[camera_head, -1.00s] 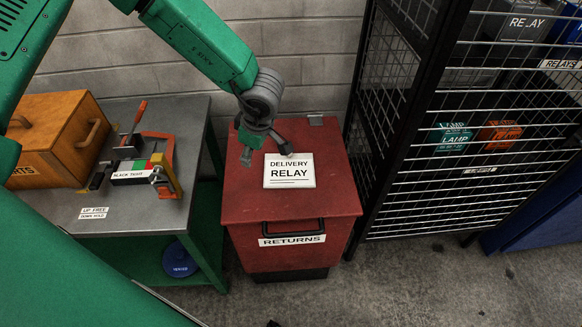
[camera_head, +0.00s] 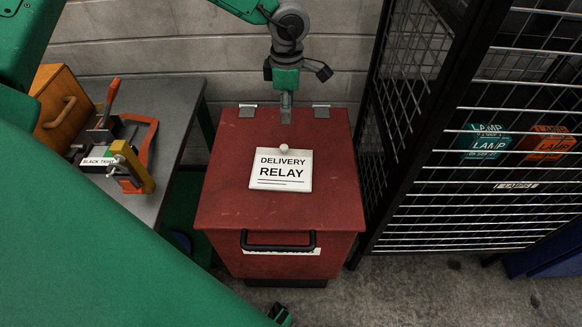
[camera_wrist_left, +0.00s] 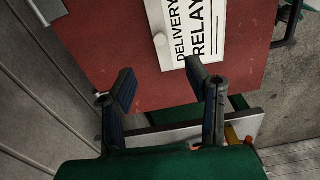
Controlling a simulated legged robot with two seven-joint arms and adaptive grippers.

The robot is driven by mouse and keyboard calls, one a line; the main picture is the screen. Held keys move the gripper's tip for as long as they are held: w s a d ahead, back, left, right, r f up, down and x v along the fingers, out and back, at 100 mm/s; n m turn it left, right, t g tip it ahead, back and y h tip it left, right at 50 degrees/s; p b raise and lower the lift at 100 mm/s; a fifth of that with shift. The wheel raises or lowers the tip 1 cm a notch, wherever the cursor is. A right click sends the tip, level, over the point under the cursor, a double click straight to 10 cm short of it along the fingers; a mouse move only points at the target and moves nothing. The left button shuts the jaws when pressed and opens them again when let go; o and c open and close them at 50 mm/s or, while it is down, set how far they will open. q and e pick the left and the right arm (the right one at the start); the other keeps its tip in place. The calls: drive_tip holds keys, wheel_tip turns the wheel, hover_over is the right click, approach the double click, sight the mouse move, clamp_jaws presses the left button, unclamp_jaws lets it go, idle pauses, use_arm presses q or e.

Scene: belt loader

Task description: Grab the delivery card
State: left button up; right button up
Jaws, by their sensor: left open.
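The delivery card (camera_head: 281,172), a white plate reading "DELIVERY RELAY", lies on the red lid of the returns bin (camera_head: 225,200). A small pale round knob (camera_head: 283,148) sits at its far edge. My left gripper (camera_head: 302,95) is open and empty, above the lid's back edge, beyond the card and apart from it. In the left wrist view the card (camera_wrist_left: 193,30) is partly cut off by the top edge, beyond the spread fingers (camera_wrist_left: 158,76). A small dark part at the bottom edge of the head view may belong to my right gripper (camera_head: 280,315); its jaws cannot be made out.
A dark wire-mesh cage (camera_head: 400,130) stands close to the bin's right, with teal and orange lamp boxes inside. A grey bench (camera_head: 178,110) at the left carries a wooden box (camera_head: 58,112) and a red-handled clamp (camera_head: 112,100). A block wall is behind the bin.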

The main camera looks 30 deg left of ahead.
use_arm(q)
hover_over(285, 147)
drive_tip(key=a, duration=0.1)
drive_tip(key=f, duration=0.9)
drive_tip(key=shift+w+a+b, duration=0.2)
drive_tip(key=shift+b, duration=0.2)
drive_tip(key=shift+d+f, duration=0.15)
drive_tip(key=shift+f, duration=0.05)
drive_tip(key=shift+d+f, duration=0.2)
drive_tip(key=shift+d, duration=0.35)
wheel_tip(285, 147, down, 4)
drive_tip(key=shift+s+a+f, duration=0.1)
drive_tip(key=shift+s+f, duration=0.05)
drive_tip(key=shift+f, duration=0.1)
drive_tip(key=shift+a+f, duration=0.15)
drive_tip(key=shift+a, duration=0.2)
drive_tip(key=shift+s, duration=0.1)
drive_tip(key=shift+c, duration=0.7)
drive_tip(key=c, duration=0.7)
drive_tip(key=shift+d, duration=0.2)
clamp_jaws()
drive_tip(key=shift+d, duration=0.2)
use_arm(e)
drive_tip(key=shift+w+a+f, duration=0.15)
drive_tip(key=shift+a+f, duration=0.15)
drive_tip(key=shift+f, duration=0.5)
